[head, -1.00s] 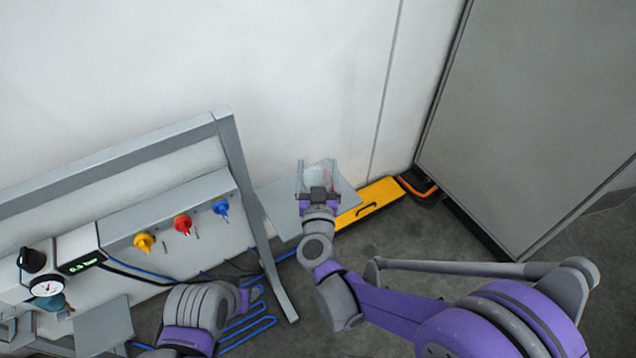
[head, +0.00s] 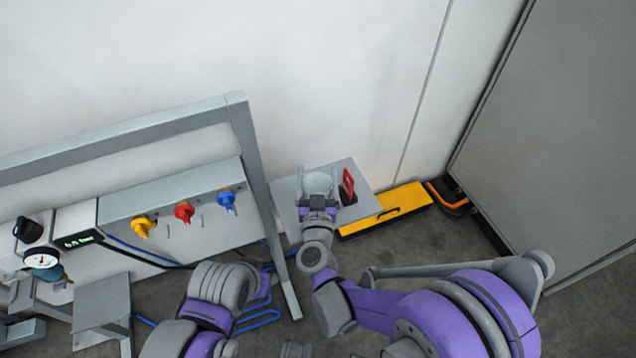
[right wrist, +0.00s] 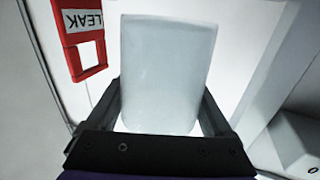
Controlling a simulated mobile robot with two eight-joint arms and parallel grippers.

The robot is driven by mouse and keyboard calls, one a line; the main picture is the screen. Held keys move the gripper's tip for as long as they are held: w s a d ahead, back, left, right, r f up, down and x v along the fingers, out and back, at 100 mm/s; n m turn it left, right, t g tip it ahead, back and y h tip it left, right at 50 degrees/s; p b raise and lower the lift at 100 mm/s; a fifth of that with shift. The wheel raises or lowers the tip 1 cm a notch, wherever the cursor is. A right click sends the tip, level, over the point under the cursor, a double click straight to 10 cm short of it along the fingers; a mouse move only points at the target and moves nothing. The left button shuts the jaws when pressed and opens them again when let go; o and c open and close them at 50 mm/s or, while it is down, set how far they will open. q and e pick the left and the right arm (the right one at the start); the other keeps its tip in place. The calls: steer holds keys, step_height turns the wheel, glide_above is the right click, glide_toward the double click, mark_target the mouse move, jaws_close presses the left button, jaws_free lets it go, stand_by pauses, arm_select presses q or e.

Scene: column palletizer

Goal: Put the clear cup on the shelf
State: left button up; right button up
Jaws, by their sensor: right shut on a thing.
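My right gripper (head: 317,196) is shut on the clear cup (head: 318,181), with a finger on either side of it. In the right wrist view the cup (right wrist: 167,70) looks pale and frosted, and upright between the fingers. A flat grey shelf (head: 284,208) lies behind and below the gripper in the head view. I cannot tell whether the cup touches it. My left arm shows at the bottom of the head view, but its gripper is not visible.
A red tag reading LEAK (right wrist: 80,40) is close left of the cup in the wrist view; the head view shows it (head: 347,187) right of the gripper. A yellow box (head: 400,208) stands further right. A grey frame post (head: 258,180) rises to the left.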

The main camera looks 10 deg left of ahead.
mark_target(317, 183)
steer(key=shift+f, duration=1.45)
steer(key=shift+f+b, duration=0.1)
steer(key=shift+b, duration=0.25)
steer(key=shift+f, duration=0.15)
steer(key=o, duration=1.1)
steer(key=shift+r, duration=0.35)
steer(key=b+v, duration=0.1)
steer(key=v, duration=1.1)
